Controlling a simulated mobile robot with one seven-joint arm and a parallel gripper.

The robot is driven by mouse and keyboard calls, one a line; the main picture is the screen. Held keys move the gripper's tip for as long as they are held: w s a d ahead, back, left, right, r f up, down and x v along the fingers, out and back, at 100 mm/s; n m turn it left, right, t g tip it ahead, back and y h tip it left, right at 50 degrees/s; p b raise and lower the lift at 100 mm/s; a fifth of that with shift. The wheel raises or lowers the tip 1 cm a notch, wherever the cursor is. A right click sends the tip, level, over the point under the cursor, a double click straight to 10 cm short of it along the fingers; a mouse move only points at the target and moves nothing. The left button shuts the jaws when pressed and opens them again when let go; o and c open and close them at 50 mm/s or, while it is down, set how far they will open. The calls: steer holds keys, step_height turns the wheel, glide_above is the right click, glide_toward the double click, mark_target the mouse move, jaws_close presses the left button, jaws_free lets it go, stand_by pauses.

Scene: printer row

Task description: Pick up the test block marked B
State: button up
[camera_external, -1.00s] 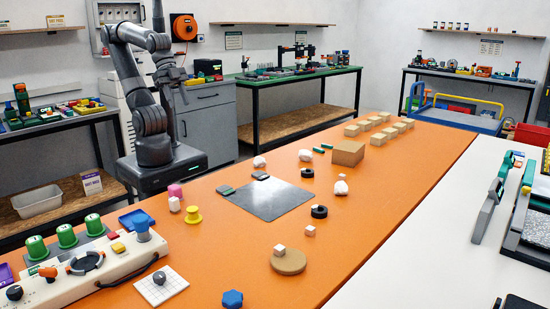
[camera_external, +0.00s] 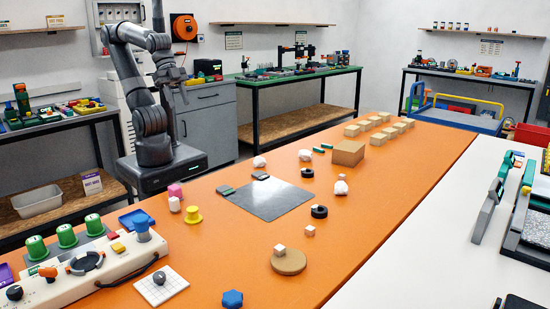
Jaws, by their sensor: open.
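Several small white cubes stand on the orange table (camera_external: 385,215). One cube (camera_external: 174,204) is at the left by a pink block. One cube (camera_external: 342,177) is by a white lump at the right. One cube (camera_external: 310,231) stands on the bare table, and another (camera_external: 280,248) is on a round tan disc (camera_external: 289,262). A further small white piece is at the black ring (camera_external: 319,211). Any letters are too small to read, so I cannot tell which is B. My gripper (camera_external: 182,80) is open, raised behind the table's far left edge, away from the cubes.
A dark flat plate (camera_external: 268,199) lies mid-table. A cardboard box (camera_external: 348,153) and several tan blocks stand farther back. The right side of the orange top is clear.

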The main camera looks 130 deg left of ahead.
steer(key=shift+o, duration=0.5)
steer(key=w+a+r, duration=0.1)
steer(key=w+a, duration=0.2)
steer(key=w, duration=0.4)
steer(key=w+a+r, duration=0.2)
steer(key=w+a, duration=0.1)
steer(key=w, duration=0.4)
steer(key=g, duration=0.1)
glide_above(342, 175)
steer(key=s, duration=0.5)
step_height(342, 175, down, 22)
steer(key=x, duration=1)
steer(key=shift+w+f, duration=0.3)
